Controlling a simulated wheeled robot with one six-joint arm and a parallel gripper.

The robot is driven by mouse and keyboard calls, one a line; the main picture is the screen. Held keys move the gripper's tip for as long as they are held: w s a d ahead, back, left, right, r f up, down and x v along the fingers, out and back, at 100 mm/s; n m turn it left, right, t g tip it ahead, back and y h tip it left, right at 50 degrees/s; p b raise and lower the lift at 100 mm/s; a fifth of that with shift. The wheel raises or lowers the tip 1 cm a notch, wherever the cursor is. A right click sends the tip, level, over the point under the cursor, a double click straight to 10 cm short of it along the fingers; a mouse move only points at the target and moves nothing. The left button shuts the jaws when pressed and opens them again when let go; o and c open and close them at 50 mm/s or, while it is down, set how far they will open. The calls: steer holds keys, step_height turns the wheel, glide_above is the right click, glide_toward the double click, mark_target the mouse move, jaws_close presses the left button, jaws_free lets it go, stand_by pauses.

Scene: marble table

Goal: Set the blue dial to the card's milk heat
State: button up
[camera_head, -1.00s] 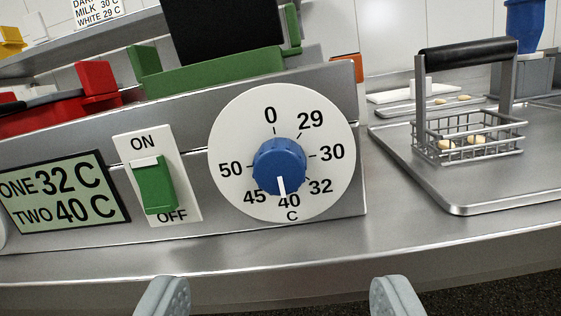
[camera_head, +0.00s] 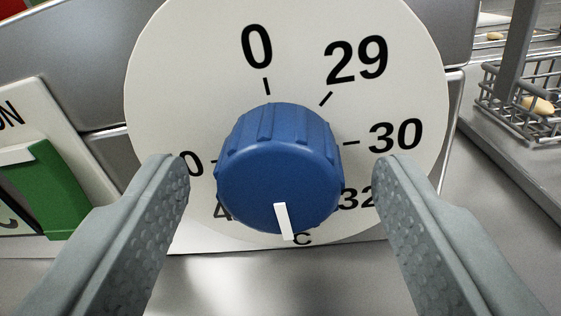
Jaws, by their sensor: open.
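The blue dial (camera_head: 280,165) sits on a round white scale plate (camera_head: 190,70) on the front of the metal machine. Its white pointer (camera_head: 284,221) points down, toward where 40 stood in the earlier view; that number is now hidden behind the dial. The marks 0, 29 and 30 read clearly; 32, 45 and 50 are partly covered. My gripper (camera_head: 281,170) is open, one finger on each side of the dial, with a gap visible on both sides. The card is out of view now; the earlier frame showed it at top left, reading MILK 30 C.
A green switch (camera_head: 50,190) on a white plate is at the left, close to my left finger. A wire basket (camera_head: 520,100) with pale pieces in it stands at the right. The metal surface below the dial is clear.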

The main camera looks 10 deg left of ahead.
steer(key=c, duration=1)
steer(key=shift+o, duration=0.2)
steer(key=shift+n, duration=0.4)
steer(key=n, duration=0.3)
steer(key=shift+r+n, duration=0.1)
steer(key=shift+n, duration=0.3)
steer(key=n, duration=0.8)
steer(key=shift+n+g+h, duration=0.3)
steer(key=shift+a+n, duration=0.1)
steer(key=shift+n, duration=1.8)
